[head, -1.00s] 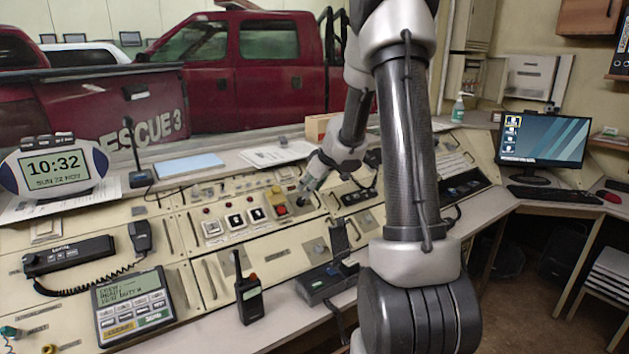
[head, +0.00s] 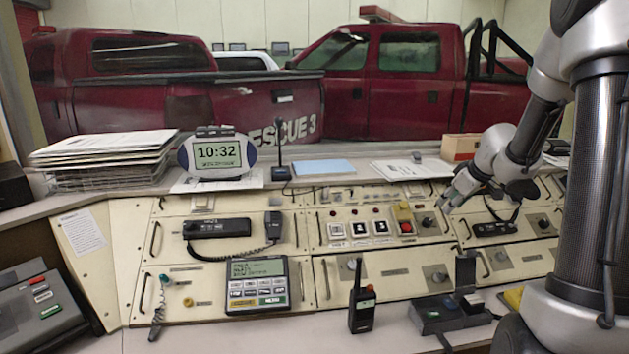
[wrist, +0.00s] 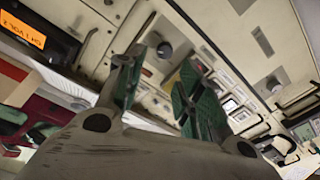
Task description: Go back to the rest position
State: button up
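My gripper (head: 444,206) is at the right of the head view, above the sloped console (head: 395,270), just right of the red emergency button (head: 404,216) on its yellow base. In the wrist view my gripper (wrist: 158,98) shows two green-padded fingers, spread apart with nothing between them. A dark knob (wrist: 164,50) on the panel shows beyond the fingertips. I cannot tell whether a fingertip touches the panel. My arm comes in from the right edge of the head view.
A desk clock (head: 217,153), stacked papers (head: 105,160) and a desk microphone (head: 280,150) stand on the back ledge. A handheld radio (head: 361,304) stands on the front edge beside a charger base (head: 440,312). A keypad unit (head: 257,284) lies to the left. Space above the left panels is clear.

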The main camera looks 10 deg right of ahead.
jog(key=s+d+r+m+g+h, duration=0.15)
jog(key=s+d+h, duration=0.45)
jog(key=d, duration=0.6)
jog(key=s+r+m+g, duration=0.3)
jog(key=s+r, duration=0.1)
jog(key=s, duration=0.7)
jog(key=s+a+r+t+y, duration=0.1)
jog(key=s+a+r+y, duration=0.1)
jog(key=s+a, duration=0.6)
jog(key=s+a+r+y, duration=0.3)
jog(key=s+a, duration=0.5)
jog(key=a, duration=0.8)
jog(key=shift+s+r+t, duration=0.35)
jog(key=shift+r, duration=0.1)
